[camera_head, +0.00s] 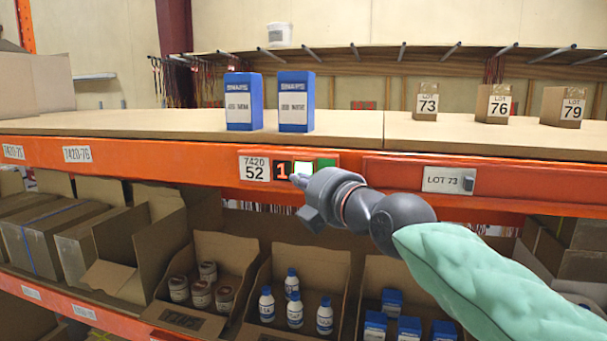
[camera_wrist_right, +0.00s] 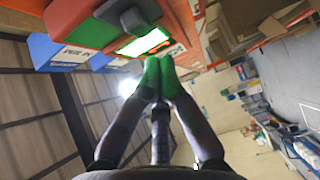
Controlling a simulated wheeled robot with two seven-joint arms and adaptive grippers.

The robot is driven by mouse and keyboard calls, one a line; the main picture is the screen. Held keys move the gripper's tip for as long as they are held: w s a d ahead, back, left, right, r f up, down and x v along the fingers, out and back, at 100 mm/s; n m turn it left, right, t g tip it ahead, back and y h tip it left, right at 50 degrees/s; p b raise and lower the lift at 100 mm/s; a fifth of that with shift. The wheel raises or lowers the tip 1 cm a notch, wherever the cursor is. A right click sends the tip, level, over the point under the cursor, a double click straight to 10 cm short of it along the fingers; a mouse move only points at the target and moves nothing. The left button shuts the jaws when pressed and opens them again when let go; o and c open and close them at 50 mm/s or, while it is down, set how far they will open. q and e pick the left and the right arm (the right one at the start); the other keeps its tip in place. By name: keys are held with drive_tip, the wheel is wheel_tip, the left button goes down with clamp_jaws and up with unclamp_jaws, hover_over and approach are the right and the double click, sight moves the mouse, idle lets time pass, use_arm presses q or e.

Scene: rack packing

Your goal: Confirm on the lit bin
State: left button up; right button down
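A pick module on the orange shelf beam sits beside the label 7420 52 (camera_head: 254,168). It has a red "1" display (camera_head: 282,168), a lit white button with a green edge (camera_head: 304,168) and a green part (camera_head: 326,163). The lit button also shows bright in the right wrist view (camera_wrist_right: 143,42). My right gripper (camera_head: 297,181) is at the module's lower edge, partly over it. In the right wrist view its green fingertips (camera_wrist_right: 160,78) are together and empty, close to the lit button. I cannot tell whether they touch it. My left gripper is not in view.
Two blue boxes (camera_head: 243,101) (camera_head: 296,101) stand on the shelf above the module. A LOT 73 plate (camera_head: 448,180) is on the beam to the right. Small lot boxes (camera_head: 427,103) stand farther right. Open cartons with white bottles (camera_head: 295,312) and jars are below.

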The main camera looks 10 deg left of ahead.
idle(0.6)
drive_tip(key=shift+w+b, duration=0.45)
drive_tip(key=shift+w, duration=0.35)
idle(0.7)
drive_tip(key=shift+s, duration=0.15)
drive_tip(key=shift+s+b, duration=0.3)
drive_tip(key=shift+s, duration=0.4)
drive_tip(key=shift+s+a+b, duration=0.1)
drive_tip(key=shift+s+b, duration=0.45)
drive_tip(key=shift+s, duration=1.95)
